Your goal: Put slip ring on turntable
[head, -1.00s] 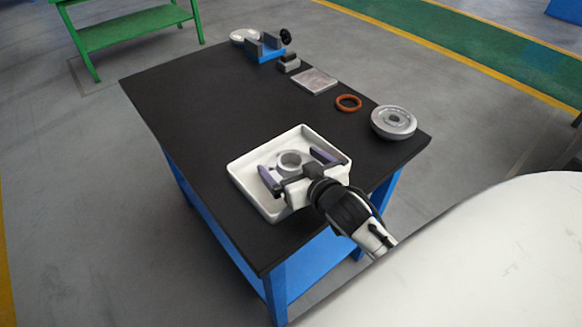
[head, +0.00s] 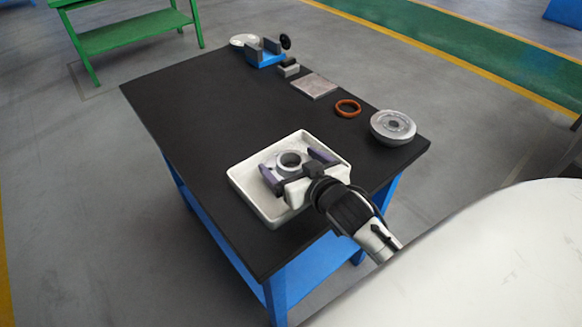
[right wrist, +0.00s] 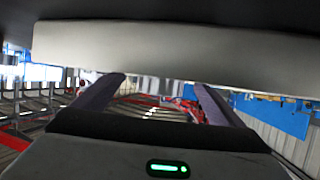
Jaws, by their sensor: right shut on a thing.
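A short grey metal ring part with a wide flange (head: 289,161), which I take to be the slip ring, is in the white tray (head: 240,187) near the table's front edge. My right gripper (head: 296,167) is shut on it, one purple-grey finger on each side. I cannot tell whether the ring touches the tray floor. A round silver disc unit (head: 393,126), likely the turntable, sits at the table's right corner and looks tilted. The right wrist view shows both fingers (right wrist: 155,95) below a pale band; the ring is not clear there. My left gripper is not in view.
An orange ring (head: 347,108), a flat grey plate (head: 314,86), a small grey block (head: 288,69), a blue vise (head: 266,56) and a pale round dish (head: 242,40) line the far edge. The black tabletop (head: 190,105) is bare on the left and in the middle.

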